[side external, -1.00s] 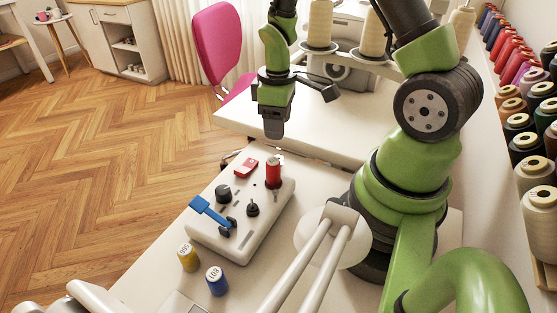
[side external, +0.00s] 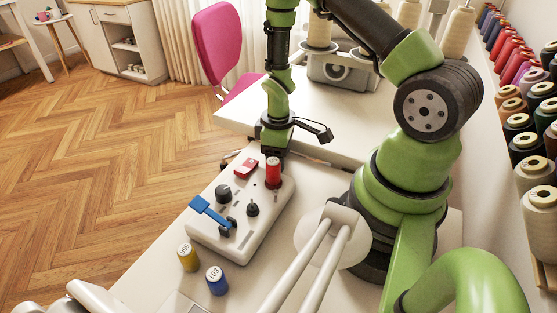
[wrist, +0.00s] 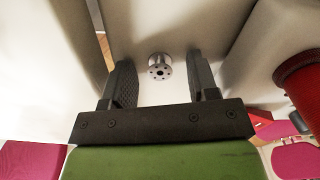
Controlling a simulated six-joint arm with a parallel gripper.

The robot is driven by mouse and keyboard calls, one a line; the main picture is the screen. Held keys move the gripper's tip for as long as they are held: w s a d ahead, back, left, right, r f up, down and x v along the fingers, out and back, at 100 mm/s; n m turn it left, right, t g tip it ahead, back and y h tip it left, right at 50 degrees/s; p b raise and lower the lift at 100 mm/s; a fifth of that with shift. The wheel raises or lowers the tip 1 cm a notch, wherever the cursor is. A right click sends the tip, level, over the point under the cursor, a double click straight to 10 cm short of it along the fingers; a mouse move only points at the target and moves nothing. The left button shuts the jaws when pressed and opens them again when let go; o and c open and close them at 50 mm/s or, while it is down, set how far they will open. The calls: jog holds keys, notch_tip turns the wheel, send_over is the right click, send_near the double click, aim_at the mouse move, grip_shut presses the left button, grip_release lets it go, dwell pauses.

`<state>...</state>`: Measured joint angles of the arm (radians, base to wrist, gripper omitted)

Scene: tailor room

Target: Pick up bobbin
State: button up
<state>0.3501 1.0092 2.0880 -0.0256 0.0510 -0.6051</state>
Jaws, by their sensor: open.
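A small metal bobbin (wrist: 159,68) with a ring of holes in its face shows in the wrist view, between my two fingers. A gap shows on each side of it, so neither finger seems to touch it. My gripper (wrist: 158,60) is open and empty. In the side view my gripper (side external: 273,143) is low, pointing down just behind the red cylinder at the far end of the control box. The fingertips and the bobbin are hidden there.
The white control box (side external: 225,247) carries a red cylinder (side external: 273,172), a red switch (side external: 246,167), black knobs and a blue lever (side external: 208,212). A yellow spool (side external: 188,257) and a blue spool (side external: 217,281) stand in front. A white table (side external: 310,115) lies behind.

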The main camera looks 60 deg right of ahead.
jog(key=shift+c, duration=0.5)
jog(key=c, duration=0.9)
jog(key=shift+r, duration=0.1)
